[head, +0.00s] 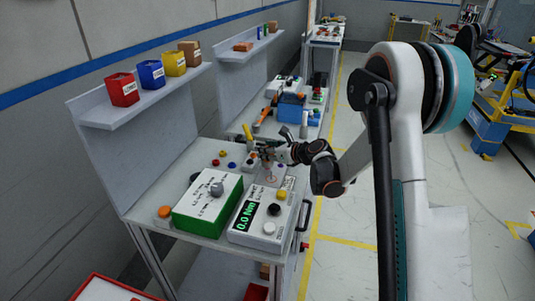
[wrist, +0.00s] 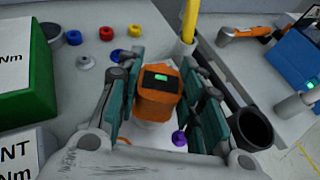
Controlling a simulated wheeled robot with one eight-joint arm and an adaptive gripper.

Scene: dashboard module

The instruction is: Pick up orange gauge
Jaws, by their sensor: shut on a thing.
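The orange gauge (wrist: 157,85), with a small lit green display, sits between the two fingers of my gripper (wrist: 160,98) in the wrist view. The fingers are closed against its sides. A white round part shows below it; I cannot tell whether the gauge touches the surface. In the head view my gripper (head: 267,152) is over the bench, behind the box with the green digits. The gauge is too small and covered there to make out clearly.
A green-sided box (head: 207,203) and a digital readout box (head: 265,218) stand in front. Blue, red and yellow knobs (wrist: 107,33) lie at the back left. A yellow handle (wrist: 189,20) stands close behind the gauge. A dark cup (wrist: 254,128) is to the right.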

